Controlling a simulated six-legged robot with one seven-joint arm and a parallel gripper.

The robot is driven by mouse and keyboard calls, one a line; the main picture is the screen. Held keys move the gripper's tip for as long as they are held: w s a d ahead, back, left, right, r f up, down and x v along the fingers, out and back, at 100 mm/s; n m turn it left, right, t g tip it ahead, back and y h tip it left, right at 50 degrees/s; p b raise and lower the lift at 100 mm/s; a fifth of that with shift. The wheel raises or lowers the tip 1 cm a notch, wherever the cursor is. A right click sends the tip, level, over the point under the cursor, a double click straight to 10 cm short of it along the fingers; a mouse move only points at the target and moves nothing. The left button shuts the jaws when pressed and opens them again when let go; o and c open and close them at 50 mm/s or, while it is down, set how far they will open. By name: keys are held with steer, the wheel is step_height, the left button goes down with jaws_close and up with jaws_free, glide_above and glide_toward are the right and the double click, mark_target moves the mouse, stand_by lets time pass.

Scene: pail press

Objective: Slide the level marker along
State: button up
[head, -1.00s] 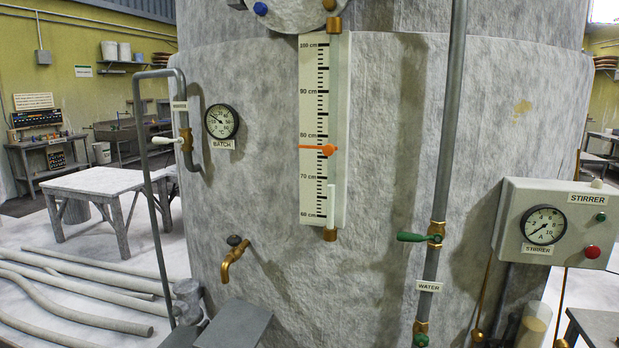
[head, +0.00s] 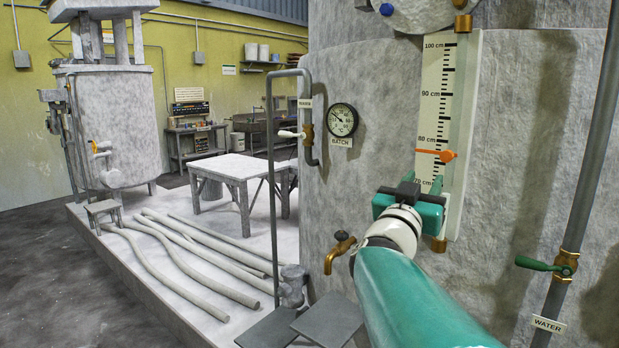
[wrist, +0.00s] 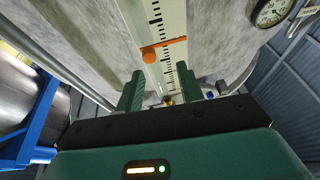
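The orange level marker (head: 447,155) sits on the white gauge scale (head: 437,95), with its pointer a little below the 80 cm mark. In the wrist view the marker (wrist: 151,56) lies across the scale, just beyond my fingertips. The glass level tube (head: 462,120) runs up beside the scale. My gripper (head: 420,185) is just below the marker in the head view and covers the lower part of the scale. In the wrist view my gripper (wrist: 160,71) is open, its two green fingers apart with nothing held. Whether a finger touches the scale I cannot tell.
The grey vessel wall (head: 520,130) stands behind the gauge. A brass tap (head: 338,250) juts out at lower left of it, and a water pipe with a green-handled valve (head: 562,263) stands right. A batch dial (head: 342,121) is on the left.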

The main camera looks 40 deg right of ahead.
mark_target(445, 160)
steer(key=shift+m+g, duration=0.4)
steer(key=shift+g, duration=0.2)
steer(key=x, duration=0.2)
steer(key=s+x, duration=0.1)
steer(key=x, duration=0.5)
steer(key=shift+s+d+r, duration=0.2)
steer(key=shift+s, duration=0.05)
steer(key=shift+d, duration=0.15)
steer(key=shift+c, duration=1.1)
steer(key=shift+r, duration=0.1)
steer(key=c, duration=0.5)
steer(key=shift+c, duration=0.2)
